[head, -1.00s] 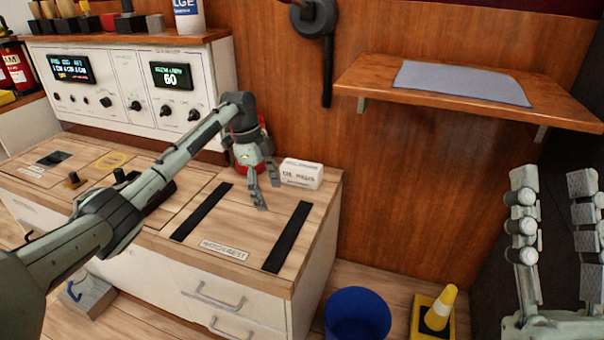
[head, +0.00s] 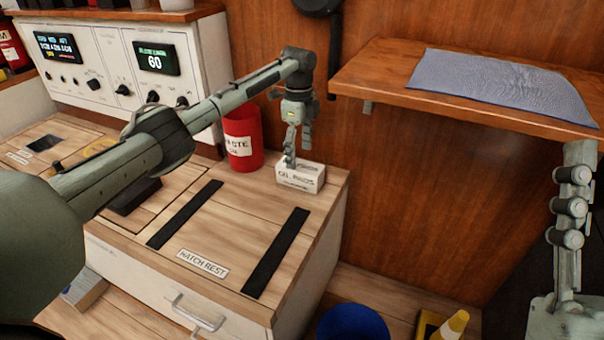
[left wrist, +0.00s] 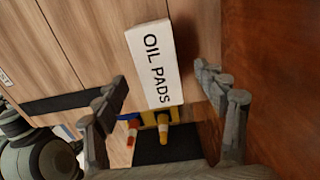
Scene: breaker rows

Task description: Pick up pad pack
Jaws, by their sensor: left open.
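The pad pack (head: 301,178) is a white block lettered "OIL PADS" lying on the wooden counter near its back right corner. It also shows in the left wrist view (left wrist: 153,62), where its near end lies between the two spread fingers. My left gripper (head: 291,160) points down just above the pack's left end, open and empty. In the left wrist view the left gripper (left wrist: 162,108) has a finger on each side, apart from the pack.
A red waste can (head: 243,140) stands just left of the pack. A wooden shelf (head: 385,80) with a grey mat (head: 500,85) juts from the wall at right. Two black strips lie on the counter (head: 225,230). A blue bucket (head: 352,325) and a cone are on the floor.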

